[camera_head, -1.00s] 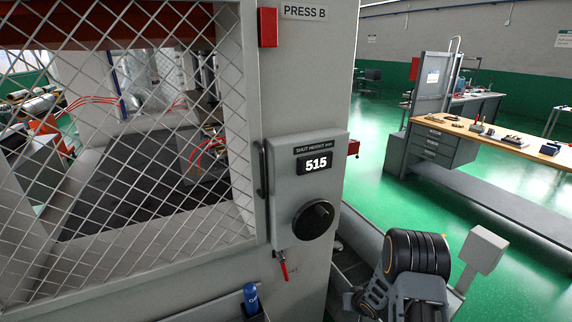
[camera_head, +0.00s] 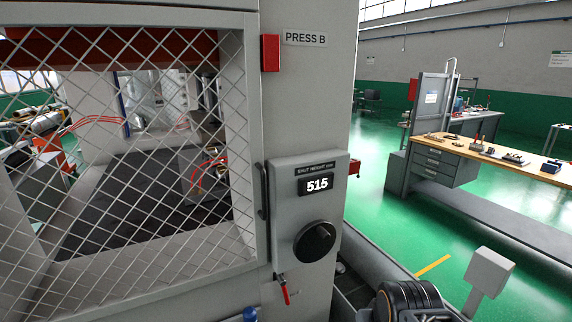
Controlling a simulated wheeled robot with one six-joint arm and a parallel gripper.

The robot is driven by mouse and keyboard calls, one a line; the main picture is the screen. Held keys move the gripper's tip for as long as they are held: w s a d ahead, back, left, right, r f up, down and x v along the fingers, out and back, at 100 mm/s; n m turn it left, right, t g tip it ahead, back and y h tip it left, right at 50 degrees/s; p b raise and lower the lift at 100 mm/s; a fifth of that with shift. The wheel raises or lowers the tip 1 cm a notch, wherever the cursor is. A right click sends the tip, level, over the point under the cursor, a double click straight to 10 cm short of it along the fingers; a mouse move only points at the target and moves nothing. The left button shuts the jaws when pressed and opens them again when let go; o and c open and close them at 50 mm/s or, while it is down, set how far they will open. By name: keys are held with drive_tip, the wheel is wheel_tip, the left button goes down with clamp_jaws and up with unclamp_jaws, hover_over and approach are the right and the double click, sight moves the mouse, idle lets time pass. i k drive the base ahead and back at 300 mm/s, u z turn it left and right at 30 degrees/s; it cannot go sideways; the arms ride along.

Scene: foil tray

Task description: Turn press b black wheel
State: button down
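The black wheel (camera_head: 315,241) is a round knob with a small grip on its face. It sits on the lower part of a grey panel (camera_head: 284,212) on the press column, under a "SHUT HEIGHT mm" display (camera_head: 316,184) reading 515. A "PRESS B" sign (camera_head: 306,38) is above. A black rounded part of my arm shows at the bottom edge, below and right of the wheel and apart from it. My gripper's fingers are not visible.
A mesh guard (camera_head: 130,150) covers the press opening on the left. A red-handled lever (camera_head: 284,290) hangs below the panel. A grey box on a post (camera_head: 489,271) stands at lower right. A workbench (camera_head: 480,150) is farther back, with open green floor before it.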

sight(315, 241)
drive_tip(key=k, duration=1.2)
drive_tip(key=u, duration=0.8)
drive_tip(key=i, duration=1.3)
drive_tip(key=z, duration=0.75)
